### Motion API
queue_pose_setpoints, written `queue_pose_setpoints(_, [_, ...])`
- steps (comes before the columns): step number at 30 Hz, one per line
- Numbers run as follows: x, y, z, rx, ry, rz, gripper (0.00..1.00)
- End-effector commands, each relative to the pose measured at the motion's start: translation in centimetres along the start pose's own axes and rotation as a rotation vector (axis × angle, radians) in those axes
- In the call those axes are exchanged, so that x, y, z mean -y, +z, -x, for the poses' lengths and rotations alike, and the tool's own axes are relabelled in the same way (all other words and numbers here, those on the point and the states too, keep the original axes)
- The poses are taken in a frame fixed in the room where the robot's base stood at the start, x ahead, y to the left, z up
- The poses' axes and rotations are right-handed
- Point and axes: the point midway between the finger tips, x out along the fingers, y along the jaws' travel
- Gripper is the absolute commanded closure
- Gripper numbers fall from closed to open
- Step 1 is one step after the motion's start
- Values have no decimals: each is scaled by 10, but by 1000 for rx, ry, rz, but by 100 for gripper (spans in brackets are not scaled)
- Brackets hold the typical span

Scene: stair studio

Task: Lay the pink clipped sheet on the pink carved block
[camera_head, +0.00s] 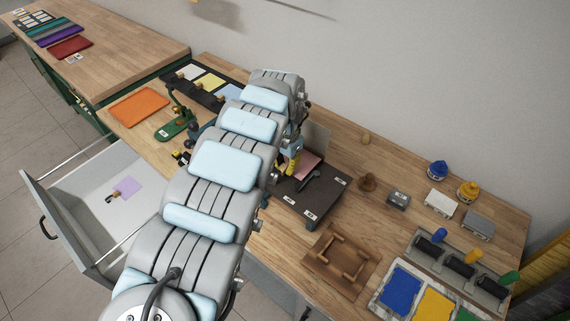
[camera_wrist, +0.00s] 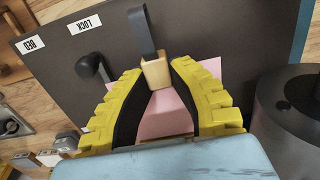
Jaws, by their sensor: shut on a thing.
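My gripper (camera_wrist: 160,95) is shut on the wooden clip (camera_wrist: 155,72) of the pink sheet, with its yellow fingers on either side. A pink surface (camera_wrist: 164,116) shows between the fingers. Paler pink edges (camera_wrist: 207,67) show outside the fingers; I cannot tell which pink is the sheet and which the carved block. In the head view a pink patch (camera_head: 304,167) shows beside my gripper (camera_head: 291,163), over the dark press bed (camera_head: 306,200). The bed also shows in the wrist view (camera_wrist: 60,70). Whether the sheet touches the block is hidden.
A black-knobbed lever (camera_wrist: 88,66) stands on the bed, and a grey cylinder (camera_wrist: 290,105) is close at right. A wooden frame (camera_head: 340,262) lies in front of the bed. An open drawer (camera_head: 95,170) holds a lilac clipped sheet (camera_head: 127,187). Ink jars and rollers stand at right.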

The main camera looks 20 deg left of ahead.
Motion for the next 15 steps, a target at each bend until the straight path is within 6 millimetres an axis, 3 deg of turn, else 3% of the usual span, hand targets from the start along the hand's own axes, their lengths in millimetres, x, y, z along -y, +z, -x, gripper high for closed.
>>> queue_pose_setpoints(7, [0, 0, 0, 0, 0, 0, 94])
queue_pose_setpoints(8, [0, 0, 0, 0, 0, 0, 73])
queue_pose_setpoints(10, [0, 0, 0, 0, 0, 0, 53])
queue_pose_setpoints(15, [0, 0, 0, 0, 0, 0, 50])
